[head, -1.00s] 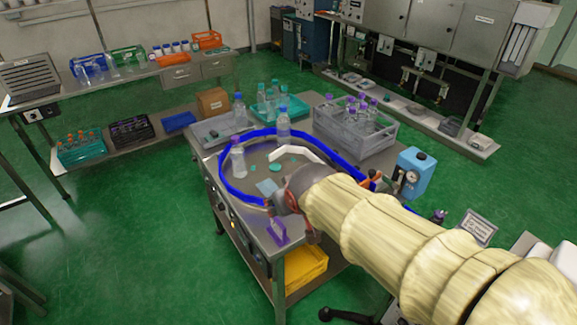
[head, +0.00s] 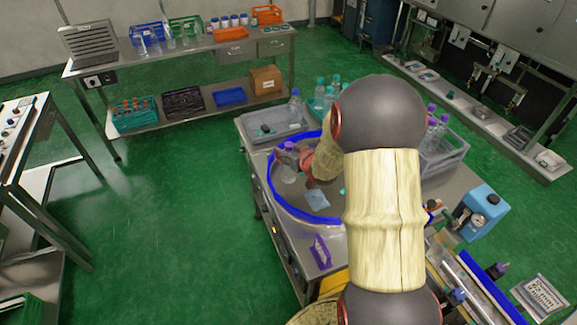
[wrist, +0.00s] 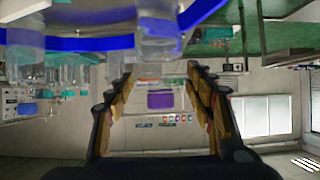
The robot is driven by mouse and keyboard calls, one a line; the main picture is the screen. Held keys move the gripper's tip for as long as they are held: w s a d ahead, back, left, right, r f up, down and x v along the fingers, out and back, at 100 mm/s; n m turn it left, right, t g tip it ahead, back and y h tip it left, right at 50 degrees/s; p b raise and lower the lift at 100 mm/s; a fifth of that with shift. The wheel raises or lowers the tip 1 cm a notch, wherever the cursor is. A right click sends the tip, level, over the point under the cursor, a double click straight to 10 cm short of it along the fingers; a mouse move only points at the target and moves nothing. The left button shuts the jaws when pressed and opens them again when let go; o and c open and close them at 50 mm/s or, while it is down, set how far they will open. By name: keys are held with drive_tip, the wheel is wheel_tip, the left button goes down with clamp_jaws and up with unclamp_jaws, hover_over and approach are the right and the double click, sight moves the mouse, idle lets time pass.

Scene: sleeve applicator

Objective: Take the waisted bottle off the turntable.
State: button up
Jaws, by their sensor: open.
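The waisted bottle (head: 288,172), clear with a purple cap, stands upright on the left part of the turntable (head: 285,200). My gripper (head: 300,163) is at the bottle's right side, partly hidden behind my arm. In the wrist view, which is upside down, my gripper (wrist: 160,88) is open with its two fingers apart. The clear bottle (wrist: 157,28) shows in line with the gap, and a purple cap (wrist: 160,100) appears between the fingers. I cannot tell how deep the bottle sits between them, or whether they touch it.
A blue rail (head: 273,190) curves around the turntable. Another clear bottle (head: 294,106) stands behind, near a grey tray (head: 262,138). A grey crate (head: 447,160) of purple-capped bottles is at the right. A purple bracket (head: 320,252) stands at the front edge, and a blue device (head: 482,212) further right.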

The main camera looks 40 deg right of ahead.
drive_tip(key=x, duration=0.2)
drive_tip(key=b+x, duration=0.1)
drive_tip(key=x, duration=0.1)
drive_tip(key=shift+w+d+r, duration=0.15)
drive_tip(key=shift+w, duration=0.35)
drive_tip(key=shift+c, duration=0.2)
clamp_jaws()
drive_tip(key=shift+s, duration=0.1)
idle(1.3)
